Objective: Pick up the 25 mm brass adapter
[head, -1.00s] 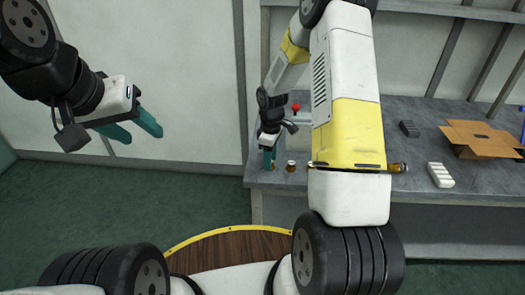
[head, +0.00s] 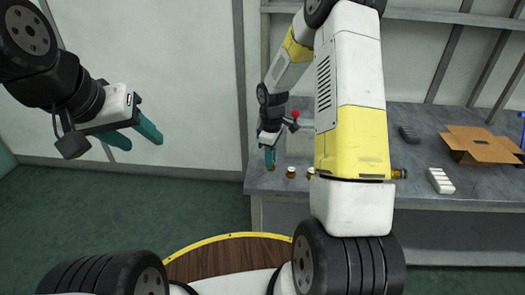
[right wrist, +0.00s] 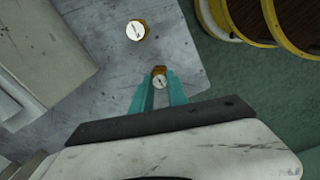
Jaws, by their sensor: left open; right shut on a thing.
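My right gripper (head: 270,157) is over the left end of the grey bench, shut on a small brass adapter (right wrist: 159,71). In the right wrist view the held adapter sits between the teal fingertips, with a pale marked face showing. A second, larger-looking brass adapter (right wrist: 135,30) stands apart on the bench beyond the fingertips. In the head view two brass adapters, one (head: 291,172) and another (head: 311,172), stand right of the gripper. Their sizes cannot be read. My left gripper (head: 145,137) is open and empty in the air, left of the bench.
The grey bench (head: 285,187) carries an open cardboard box (head: 480,145), a white ribbed block (head: 440,181) and a dark block (head: 409,134) at right. A brass-and-dark fitting (head: 398,173) shows beside my right arm, which hides the bench middle. A red knob (head: 295,114) stands behind the gripper.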

